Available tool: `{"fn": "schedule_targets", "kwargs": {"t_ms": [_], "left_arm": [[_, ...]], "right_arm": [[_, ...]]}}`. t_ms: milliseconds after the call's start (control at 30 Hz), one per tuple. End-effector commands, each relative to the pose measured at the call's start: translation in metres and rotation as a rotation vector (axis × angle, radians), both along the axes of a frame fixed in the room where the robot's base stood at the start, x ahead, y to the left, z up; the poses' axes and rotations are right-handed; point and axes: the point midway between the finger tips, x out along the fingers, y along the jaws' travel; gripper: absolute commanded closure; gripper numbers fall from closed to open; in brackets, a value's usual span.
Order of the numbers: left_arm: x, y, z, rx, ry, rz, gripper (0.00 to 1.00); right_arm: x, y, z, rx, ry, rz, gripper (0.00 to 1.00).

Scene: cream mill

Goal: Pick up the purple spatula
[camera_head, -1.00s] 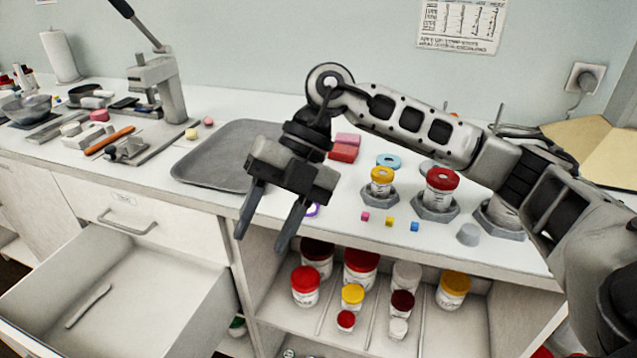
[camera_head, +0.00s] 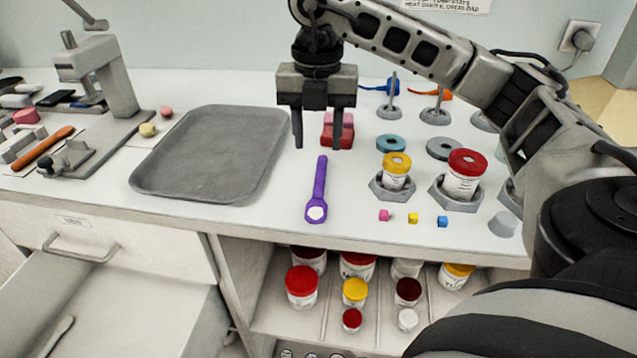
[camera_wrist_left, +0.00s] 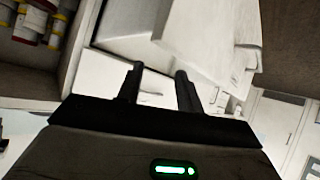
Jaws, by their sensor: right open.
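The purple spatula (camera_head: 318,190) lies on the white worktop, between the grey tray and the yellow-lidded jar. Its handle points to the back and its round end, with a pale centre, is near the front edge. My right gripper (camera_head: 321,143) is open and empty, pointing down, with its fingertips above and a little behind the handle's far end. My left gripper (camera_wrist_left: 157,85) shows only in the left wrist view, its two fingers apart with nothing between them, by the open drawer and cabinet front.
A grey tray (camera_head: 212,152) lies left of the spatula. Red and pink blocks (camera_head: 346,125) lie just behind it. Right of it stand a yellow-lidded jar (camera_head: 397,170), a red-lidded jar (camera_head: 464,175) and small cubes. An open drawer (camera_head: 130,310) juts out at lower left.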

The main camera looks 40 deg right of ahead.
Motion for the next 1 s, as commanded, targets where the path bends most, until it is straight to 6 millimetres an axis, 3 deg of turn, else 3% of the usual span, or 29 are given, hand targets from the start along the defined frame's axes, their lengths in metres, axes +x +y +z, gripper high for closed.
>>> {"fn": "schedule_targets", "kwargs": {"t_ms": [267,600,867,1000], "left_arm": [[0.001,0.0,0.002,-0.004,-0.004,0.004,0.64],[0.005,0.001,0.004,0.002,-0.013,0.004,0.64],[0.005,0.001,0.003,0.004,-0.01,0.004,0.64],[0.004,0.001,0.003,0.004,-0.01,0.004,0.64]], "right_arm": [[-0.001,-0.001,-0.022,-0.001,0.002,0.0,0.57],[-0.001,-0.007,-0.066,0.0,0.001,0.001,0.57],[0.0,-0.007,-0.069,0.001,-0.001,0.001,0.57],[0.0,-0.007,-0.069,0.001,-0.001,0.001,0.93]]}}
